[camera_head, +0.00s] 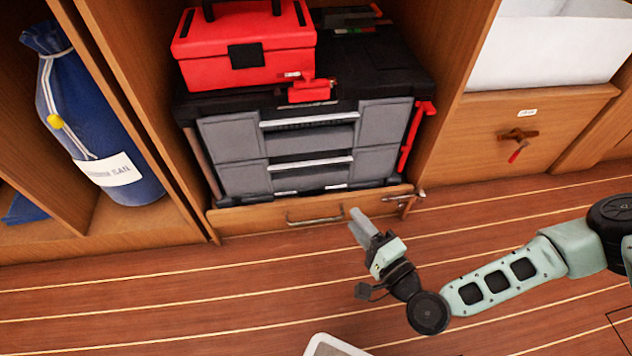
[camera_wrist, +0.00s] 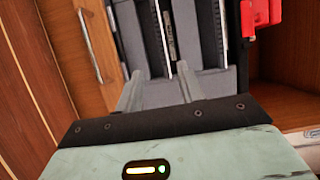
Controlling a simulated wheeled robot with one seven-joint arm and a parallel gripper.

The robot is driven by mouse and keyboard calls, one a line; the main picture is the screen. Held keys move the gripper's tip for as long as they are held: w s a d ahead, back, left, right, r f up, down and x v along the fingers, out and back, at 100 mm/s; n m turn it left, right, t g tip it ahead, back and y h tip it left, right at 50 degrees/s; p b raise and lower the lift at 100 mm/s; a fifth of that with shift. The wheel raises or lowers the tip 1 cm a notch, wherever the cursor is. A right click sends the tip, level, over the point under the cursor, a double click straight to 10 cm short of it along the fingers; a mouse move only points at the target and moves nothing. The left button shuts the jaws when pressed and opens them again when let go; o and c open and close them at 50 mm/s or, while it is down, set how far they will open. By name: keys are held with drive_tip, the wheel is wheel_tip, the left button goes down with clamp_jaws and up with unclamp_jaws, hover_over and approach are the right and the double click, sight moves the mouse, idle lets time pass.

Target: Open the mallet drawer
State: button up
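No drawer in view carries a readable mallet label. A low wooden drawer front (camera_head: 262,216) with a metal bar handle (camera_head: 314,219) runs along the bottom of the middle bay; in the wrist view its handle (camera_wrist: 91,46) is at upper left. Above it stands a black-and-grey tool chest with an upper grey drawer (camera_head: 235,136) and a lower grey drawer (camera_head: 243,179), both looking shut. My gripper (camera_head: 362,224) is just right of the wooden drawer's handle, not touching it. In the wrist view my gripper (camera_wrist: 158,85) has its fingers apart and nothing between them.
A metal latch (camera_head: 404,196) sits at the wooden drawer's right end. A red toolbox (camera_head: 245,58) rests on the chest. A wooden panel (camera_head: 480,135) with a red-tagged turn catch (camera_head: 518,137) is at right. A blue sail bag (camera_head: 95,125) stands left. The plank floor in front is mostly clear.

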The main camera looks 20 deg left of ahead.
sight(312, 166)
drive_tip(key=b+x, duration=0.7)
drive_tip(key=x, duration=0.9)
drive_tip(key=shift+w+a+f, duration=0.1)
drive_tip(key=shift+a, duration=0.05)
drive_tip(key=shift+w+a, duration=0.3)
drive_tip(key=shift+a, duration=0.1)
clamp_jaws()
